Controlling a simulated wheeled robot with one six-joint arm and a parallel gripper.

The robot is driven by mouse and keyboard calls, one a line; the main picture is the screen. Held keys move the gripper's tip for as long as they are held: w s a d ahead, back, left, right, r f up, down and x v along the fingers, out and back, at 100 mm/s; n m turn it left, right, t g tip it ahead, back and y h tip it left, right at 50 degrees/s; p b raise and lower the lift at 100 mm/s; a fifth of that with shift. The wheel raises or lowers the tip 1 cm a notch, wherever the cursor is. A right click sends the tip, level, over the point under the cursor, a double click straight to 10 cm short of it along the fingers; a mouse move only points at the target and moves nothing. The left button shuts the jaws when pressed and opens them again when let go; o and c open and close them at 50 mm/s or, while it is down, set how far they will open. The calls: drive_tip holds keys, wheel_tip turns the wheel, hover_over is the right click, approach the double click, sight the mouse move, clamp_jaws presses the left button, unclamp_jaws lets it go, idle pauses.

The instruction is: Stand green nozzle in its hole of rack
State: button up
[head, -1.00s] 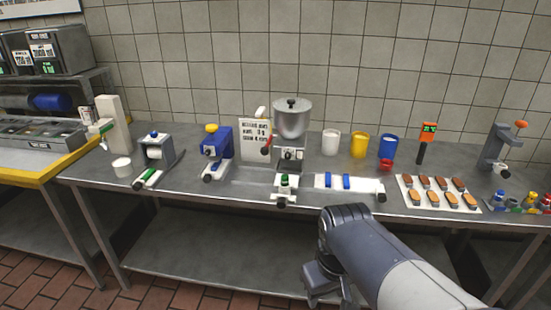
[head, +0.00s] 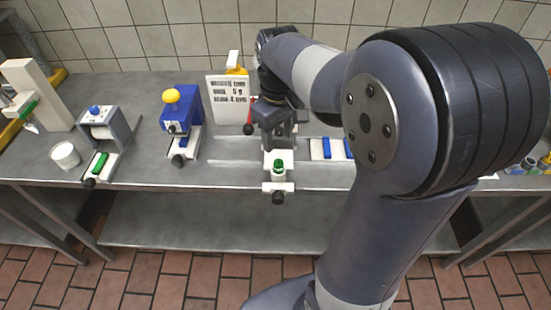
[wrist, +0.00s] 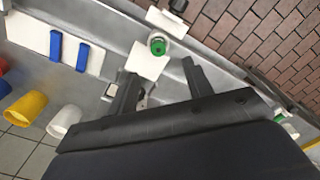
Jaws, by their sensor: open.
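A green round piece, which looks like the green nozzle (head: 278,166), sits upright on a white fixture (head: 278,187) at the front edge of the steel table. A rack with coloured pieces (head: 530,163) is at the far right, mostly hidden by my arm.
A blue press with a yellow knob (head: 182,108), a grey roller unit (head: 105,128) and a white cup (head: 65,155) stand to the left. A white board with blue bars (wrist: 69,48) lies beside the fixture, near several cups. My arm hides the table's right side.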

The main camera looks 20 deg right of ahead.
sight(278, 162)
wheel_tip(278, 162, down, 9)
drive_tip(key=shift+w+d+r+p, duration=0.1)
drive_tip(key=shift+w+p, duration=0.05)
drive_tip(key=shift+p, duration=0.3)
drive_tip(key=shift+c, duration=0.2)
clamp_jaws()
wheel_tip(278, 162, up, 10)
drive_tip(key=shift+b, duration=0.3)
idle(0.5)
